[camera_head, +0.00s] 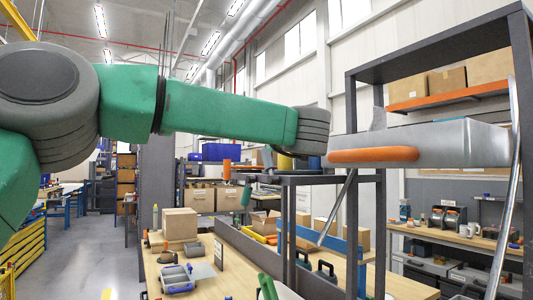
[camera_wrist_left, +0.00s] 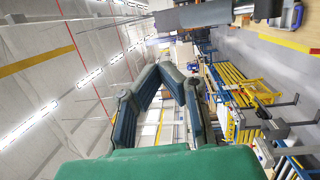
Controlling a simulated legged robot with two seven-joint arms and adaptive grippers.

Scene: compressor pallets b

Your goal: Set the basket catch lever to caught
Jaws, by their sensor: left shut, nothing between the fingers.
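A silver metal body with a rounded orange grip (camera_head: 374,155) along its near edge fills the right of the head view, at the dark frame. I cannot tell for sure whether this is the basket catch lever or whether it is caught. My left arm reaches in from the left, its dark wrist end just left of the orange grip. Its fingers cannot be made out there. In the left wrist view my left gripper (camera_wrist_left: 157,68) is shut, its fingertips together with nothing between them. No lever shows clearly in that view. My right gripper is in neither view.
A dark upright frame (camera_head: 520,90) and slanted metal bars (camera_head: 338,208) stand around the silver body. Below is a wooden bench (camera_head: 205,285) with a cardboard box (camera_head: 180,223) and several parts. An aisle (camera_head: 105,255) is open at left. A grey beam (camera_wrist_left: 205,14) crosses the wrist view's top.

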